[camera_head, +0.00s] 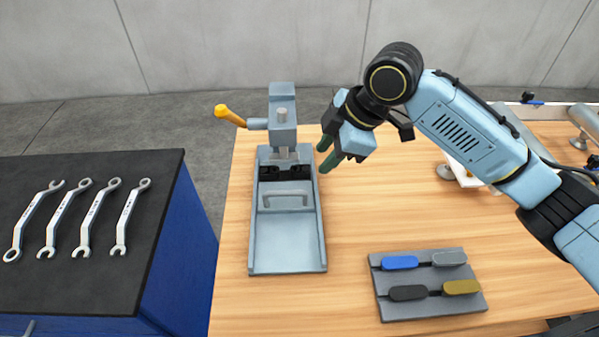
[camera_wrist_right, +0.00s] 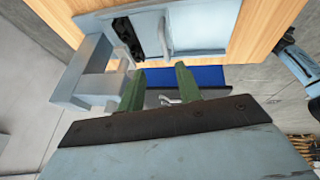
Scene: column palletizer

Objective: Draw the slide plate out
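The slide plate (camera_head: 288,218) is a flat grey-blue plate with a raised bar handle (camera_head: 286,197). It lies in the long bed of a small press (camera_head: 283,115) on the wooden table. In the right wrist view the plate (camera_wrist_right: 208,25) and its handle (camera_wrist_right: 164,38) show at the top. My right gripper (camera_head: 329,153) has green fingers and hangs to the right of the press, beyond the handle. Its fingers (camera_wrist_right: 160,86) stand apart with nothing held between them. The gripper does not touch the handle. My left gripper is out of view.
The press has an orange-tipped lever (camera_head: 230,115) on its left. A grey holder (camera_head: 427,308) with several coloured pieces lies at the front right. A blue cabinet (camera_head: 180,245) with several wrenches on its dark top stands left. The table right of the press is partly clear.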

